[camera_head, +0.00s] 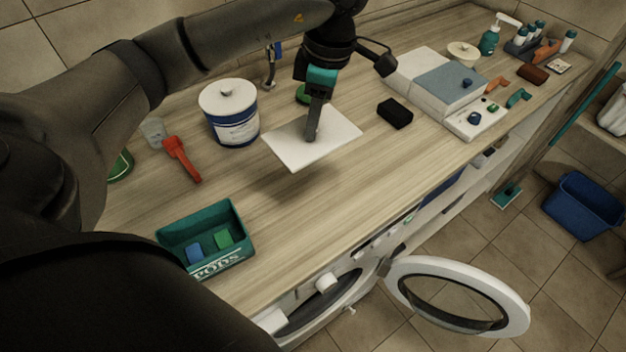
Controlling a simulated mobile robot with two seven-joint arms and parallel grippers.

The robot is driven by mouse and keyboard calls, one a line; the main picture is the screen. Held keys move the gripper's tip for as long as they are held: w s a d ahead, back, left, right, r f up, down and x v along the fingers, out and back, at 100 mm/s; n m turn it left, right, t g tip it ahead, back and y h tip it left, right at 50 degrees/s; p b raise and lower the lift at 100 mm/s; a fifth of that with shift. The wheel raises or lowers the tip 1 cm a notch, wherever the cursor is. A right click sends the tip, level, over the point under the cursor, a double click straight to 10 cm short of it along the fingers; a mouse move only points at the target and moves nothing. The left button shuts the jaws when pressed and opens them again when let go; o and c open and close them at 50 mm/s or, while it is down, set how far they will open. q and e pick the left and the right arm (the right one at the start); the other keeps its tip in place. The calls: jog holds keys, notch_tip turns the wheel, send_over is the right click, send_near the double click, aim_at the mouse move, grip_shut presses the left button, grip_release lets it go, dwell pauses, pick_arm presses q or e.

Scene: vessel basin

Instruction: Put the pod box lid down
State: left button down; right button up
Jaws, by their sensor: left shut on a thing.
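The pod box lid (290,148) is a flat white square in the middle of the head view. My left gripper (312,133) points down and is shut on the lid at its middle. A soft shadow on the wooden counter below the lid suggests it is held a little above the surface. The open green pod box (226,267), marked PODS, stands at the front left of the counter with a blue and a green pod inside. My right gripper is not in view.
A black block (395,113) and folded cloths (449,86) lie to the right. The counter between the pod box and the lid is clear. A round washer door (412,281) hangs open below the front edge.

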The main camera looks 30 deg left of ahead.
aim_at(325, 135)
pick_arm(q)
notch_tip(325, 135, down, 12)
jog(key=shift+r, duration=0.1)
jog(key=shift+f, duration=2.4)
jog(key=shift+f, duration=0.1)
jog(key=c, duration=1.1)
grip_release()
jog(key=shift+f, duration=0.1)
jog(key=o, duration=0.5)
jog(key=shift+c, duration=0.2)
jog(key=shift+r, duration=0.2)
jog(key=r, duration=0.4)
jog(key=d+r, duration=0.1)
jog(key=r, duration=0.7)
jog(key=shift+w+d, duration=0.35)
